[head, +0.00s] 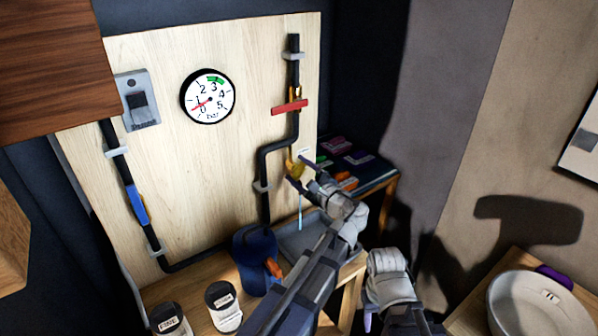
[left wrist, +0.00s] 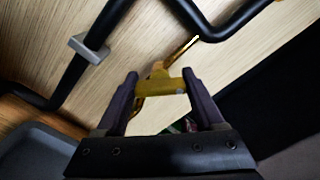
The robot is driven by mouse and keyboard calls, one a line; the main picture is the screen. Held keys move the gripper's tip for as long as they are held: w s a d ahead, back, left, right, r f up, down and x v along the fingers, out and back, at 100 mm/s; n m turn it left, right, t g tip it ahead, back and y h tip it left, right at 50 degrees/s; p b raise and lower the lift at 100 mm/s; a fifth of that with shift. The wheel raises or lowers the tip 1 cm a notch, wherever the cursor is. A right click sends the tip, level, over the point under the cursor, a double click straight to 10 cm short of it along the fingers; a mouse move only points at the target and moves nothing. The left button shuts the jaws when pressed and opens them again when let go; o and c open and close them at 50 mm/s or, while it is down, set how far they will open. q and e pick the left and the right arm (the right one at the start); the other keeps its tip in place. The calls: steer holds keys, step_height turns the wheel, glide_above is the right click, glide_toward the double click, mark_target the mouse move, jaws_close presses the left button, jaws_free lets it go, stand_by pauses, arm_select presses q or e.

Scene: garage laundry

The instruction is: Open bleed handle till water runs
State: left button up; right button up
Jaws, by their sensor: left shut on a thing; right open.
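A brass bleed valve sits low on the black pipe on the wooden board. Its yellow handle (head: 297,168) also shows in the left wrist view (left wrist: 160,79), between my left fingertips. My left gripper (head: 304,177) is shut on this handle. A thin pale-blue stream of water (head: 300,211) runs straight down below the valve, toward the grey tray (head: 318,232). The round pressure gauge (head: 210,96) has its red needle at the low end of the dial. My right gripper (head: 389,272) is low in the head view, away from the valve and empty; its fingers are hardly visible.
A red handle (head: 290,107) lies across the upper pipe, and a blue handle (head: 138,204) lies along the left pipe. A blue container (head: 254,262) and two labelled jars (head: 222,307) stand on the bench. A white basin (head: 540,304) is at lower right.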

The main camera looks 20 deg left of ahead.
arm_select(q)
steer(key=o, duration=1.4)
